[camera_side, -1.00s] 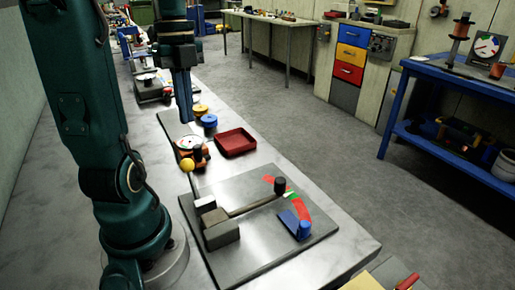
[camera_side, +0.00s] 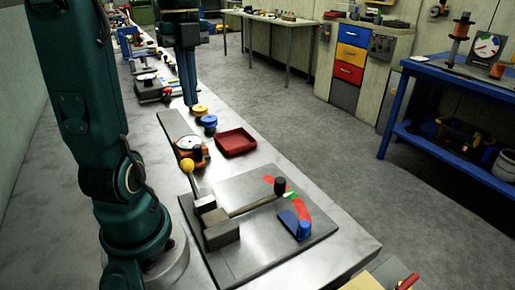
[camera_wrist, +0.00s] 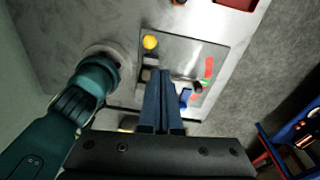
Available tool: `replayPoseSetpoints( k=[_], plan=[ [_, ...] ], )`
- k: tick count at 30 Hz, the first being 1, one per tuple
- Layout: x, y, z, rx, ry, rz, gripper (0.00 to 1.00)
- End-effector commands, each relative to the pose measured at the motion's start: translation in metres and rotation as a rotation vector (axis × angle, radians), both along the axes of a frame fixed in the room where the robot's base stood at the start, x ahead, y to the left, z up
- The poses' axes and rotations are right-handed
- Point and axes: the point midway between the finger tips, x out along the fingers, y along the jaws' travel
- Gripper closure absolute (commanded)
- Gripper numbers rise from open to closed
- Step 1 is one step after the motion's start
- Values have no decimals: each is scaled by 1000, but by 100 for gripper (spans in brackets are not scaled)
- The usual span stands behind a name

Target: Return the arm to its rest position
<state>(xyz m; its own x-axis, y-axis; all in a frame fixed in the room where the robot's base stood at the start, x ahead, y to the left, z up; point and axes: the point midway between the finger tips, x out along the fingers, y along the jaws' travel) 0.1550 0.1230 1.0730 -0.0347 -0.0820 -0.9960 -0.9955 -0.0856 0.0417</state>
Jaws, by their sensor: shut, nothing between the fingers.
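My gripper (camera_side: 188,92) hangs high over the bench in the side view, near the yellow and blue spools. Its fingers are together and hold nothing. In the wrist view the two blue fingers (camera_wrist: 163,75) point down and lie side by side. Far below them is a grey plate (camera_side: 262,254) with a lever fixture, which also shows in the wrist view (camera_wrist: 205,50). The fixture has a yellow ball knob (camera_side: 187,164), a long arm with a black knob (camera_side: 280,186), a red and green arc (camera_side: 301,207) and a blue block (camera_side: 296,225).
A red tray (camera_side: 236,142), a dial device (camera_side: 188,147), a yellow spool (camera_side: 199,110) and a blue spool (camera_side: 209,121) stand on the bench. Other equipment (camera_side: 150,85) stands farther back. A blue shelf table (camera_side: 440,85) stands across the open floor at right.

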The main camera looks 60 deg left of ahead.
Motion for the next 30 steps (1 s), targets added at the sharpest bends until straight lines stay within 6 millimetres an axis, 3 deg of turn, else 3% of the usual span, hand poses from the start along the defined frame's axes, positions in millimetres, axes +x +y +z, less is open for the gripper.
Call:
replayPoseSetpoints(
  k=[3,5,12,21,30],
  plan=[
    [6,-41,4,42,-34,-135,100],
    [7,-61,2,70,-60,-130,100],
    [1,-120,-19,113,-213,158,100],
    [-8,-157,-48,-18,-357,682,100],
    [-4,-164,-69,-204,-370,1276,100]
  ],
)
